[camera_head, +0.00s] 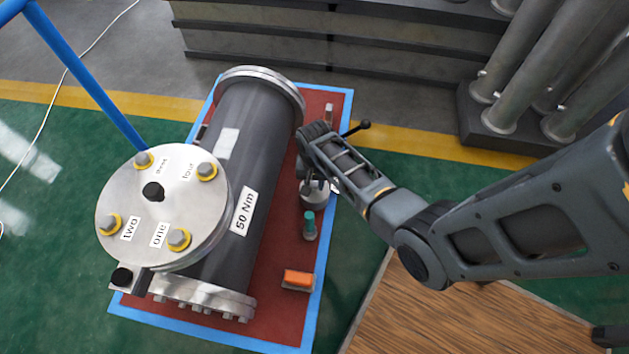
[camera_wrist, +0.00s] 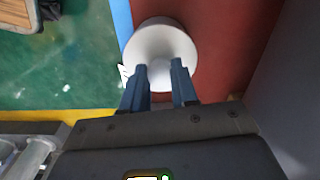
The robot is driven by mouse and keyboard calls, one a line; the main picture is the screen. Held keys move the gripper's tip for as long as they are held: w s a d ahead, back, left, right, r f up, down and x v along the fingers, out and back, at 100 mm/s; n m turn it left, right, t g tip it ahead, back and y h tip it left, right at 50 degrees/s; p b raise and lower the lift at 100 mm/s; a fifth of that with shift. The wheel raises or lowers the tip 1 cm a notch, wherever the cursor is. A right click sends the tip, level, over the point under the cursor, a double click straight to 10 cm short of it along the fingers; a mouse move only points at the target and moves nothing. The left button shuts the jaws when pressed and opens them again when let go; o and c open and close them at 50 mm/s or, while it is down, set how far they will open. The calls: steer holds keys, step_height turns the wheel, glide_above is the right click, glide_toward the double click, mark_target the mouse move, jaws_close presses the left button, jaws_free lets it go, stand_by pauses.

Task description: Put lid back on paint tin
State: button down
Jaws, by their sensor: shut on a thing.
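In the wrist view a pale round lid (camera_wrist: 160,35) lies ahead of my gripper (camera_wrist: 161,70). The two fingers are closed about a small light part at the lid's near middle, which looks like its knob. In the head view the silver-grey paint tin (camera_head: 314,199) stands on the red mat, right of the big dark cylinder. My gripper (camera_head: 317,184) points down just over the tin, partly hidden by my arm. Whether the lid touches the tin's rim or is a little above it, I cannot tell.
The dark flanged shell (camera_head: 243,160) lies left of the tin. A teal-topped bottle (camera_head: 309,226) and an orange block (camera_head: 298,279) stand nearer on the red mat (camera_head: 275,322). A wooden surface (camera_head: 470,320) is at the lower right. A dark-handled tool (camera_head: 358,127) shows behind my wrist.

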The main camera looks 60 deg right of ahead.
steer(key=c, duration=0.8)
jaws_free()
steer(key=shift+o, duration=0.3)
steer(key=o, duration=0.4)
steer(key=shift+o, duration=0.2)
steer(key=shift+r+p, duration=3.55)
steer(key=shift+p, duration=0.15)
